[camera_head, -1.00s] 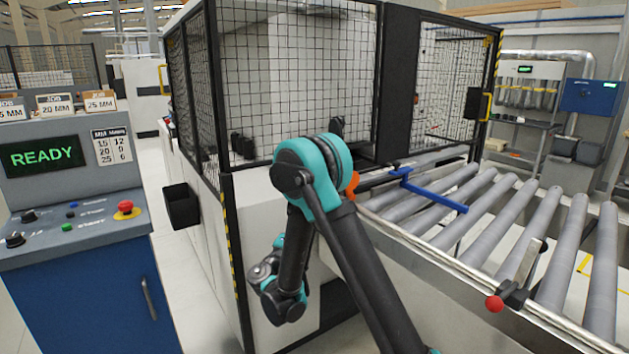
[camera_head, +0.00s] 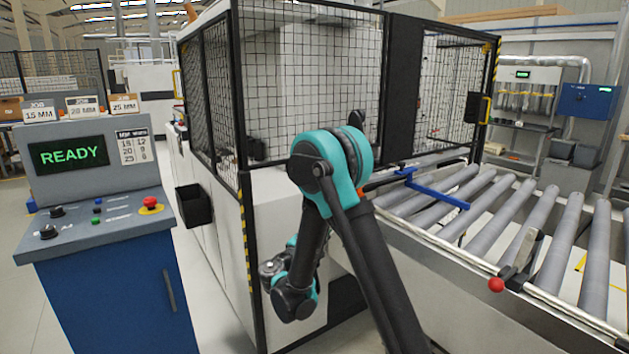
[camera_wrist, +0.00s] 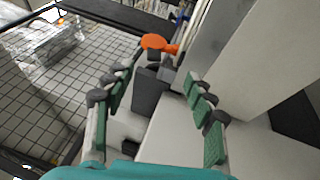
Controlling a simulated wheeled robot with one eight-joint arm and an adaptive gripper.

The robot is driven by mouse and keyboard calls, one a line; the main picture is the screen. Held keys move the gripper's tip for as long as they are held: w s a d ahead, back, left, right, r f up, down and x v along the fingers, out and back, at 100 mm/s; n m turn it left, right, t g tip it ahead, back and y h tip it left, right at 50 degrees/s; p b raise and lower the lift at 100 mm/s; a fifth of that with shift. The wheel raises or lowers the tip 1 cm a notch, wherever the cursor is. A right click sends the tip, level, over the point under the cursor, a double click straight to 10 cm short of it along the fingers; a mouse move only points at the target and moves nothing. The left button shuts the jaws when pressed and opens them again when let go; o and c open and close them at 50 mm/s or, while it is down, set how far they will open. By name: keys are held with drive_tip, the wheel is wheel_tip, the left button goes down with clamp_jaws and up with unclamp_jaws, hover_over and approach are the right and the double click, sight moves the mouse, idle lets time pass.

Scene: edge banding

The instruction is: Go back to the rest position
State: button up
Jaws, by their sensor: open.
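My gripper (camera_wrist: 158,118) shows in the wrist view with its green-padded fingers spread apart and nothing between them. In the head view my teal and black arm is folded, with its elbow raised in front of the caged machine. Its lower end hangs in front of the machine's white side panel (camera_head: 262,215); the fingers themselves are hidden or too small to make out there.
A control console (camera_head: 98,225) with a green READY screen (camera_head: 68,154) stands at left. The mesh cage (camera_head: 310,80) is close behind my arm. A roller conveyor (camera_head: 505,225) with a red knob (camera_head: 496,285) runs along the right. Floor is clear between console and machine.

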drive_tip(key=s+d+f+m+g+y, duration=0.25)
drive_tip(key=s+d+g, duration=0.3)
drive_tip(key=d, duration=0.45)
drive_tip(key=s+d+f+m+g+y, duration=0.1)
drive_tip(key=s+d+f+m+g, duration=0.4)
drive_tip(key=d, duration=0.5)
drive_tip(key=s+a+f+m+y, duration=0.1)
drive_tip(key=s+f+y, duration=0.1)
drive_tip(key=s, duration=0.4)
drive_tip(key=s+a+f+m+g+y, duration=0.1)
drive_tip(key=s+f+m+y, duration=0.1)
drive_tip(key=s, duration=0.5)
drive_tip(key=s+a+f+m+y, duration=0.1)
drive_tip(key=s+a+f+y, duration=0.1)
drive_tip(key=s+y, duration=0.2)
drive_tip(key=s, duration=0.3)
drive_tip(key=shift+g, duration=0.35)
